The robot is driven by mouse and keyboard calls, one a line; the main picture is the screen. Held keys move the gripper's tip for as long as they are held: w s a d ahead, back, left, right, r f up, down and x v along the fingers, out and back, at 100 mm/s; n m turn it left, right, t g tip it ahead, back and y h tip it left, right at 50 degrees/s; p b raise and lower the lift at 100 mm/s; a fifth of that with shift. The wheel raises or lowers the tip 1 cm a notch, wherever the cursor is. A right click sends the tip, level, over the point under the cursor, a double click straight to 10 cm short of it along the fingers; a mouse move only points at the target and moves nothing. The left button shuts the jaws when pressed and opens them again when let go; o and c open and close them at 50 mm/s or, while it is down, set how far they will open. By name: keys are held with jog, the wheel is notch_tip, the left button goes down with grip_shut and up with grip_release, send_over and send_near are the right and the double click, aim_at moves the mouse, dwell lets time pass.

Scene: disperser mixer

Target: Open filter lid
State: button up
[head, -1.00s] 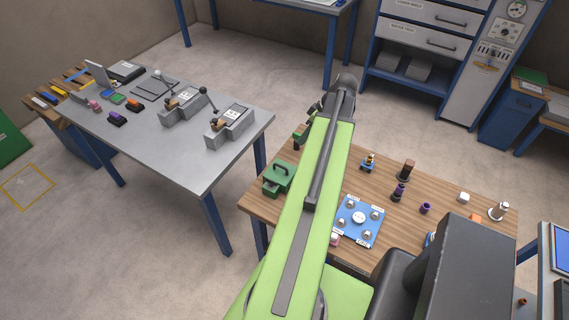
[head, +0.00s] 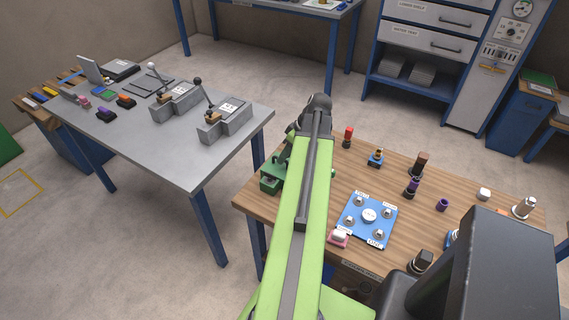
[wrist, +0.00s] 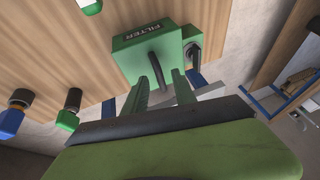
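The filter is a green box. In the wrist view its lid (wrist: 150,50) bears a FILTER label and a black arched handle (wrist: 155,68). The lid looks shut. My gripper (wrist: 161,84) is open, with one green finger on each side of the handle's near end; whether they touch it I cannot tell. In the head view the filter box (head: 270,185) stands at the left end of the wooden table, partly hidden by my arm. My gripper's fingers are hidden there.
A blue plate (head: 353,232) with several knobs lies right of my arm on the wooden table (head: 400,190). A grey table (head: 190,150) with lever devices stands to the left. Floor separates the two tables.

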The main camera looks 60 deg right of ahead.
jog(key=shift+f, duration=0.1)
grip_shut()
dwell(1.3)
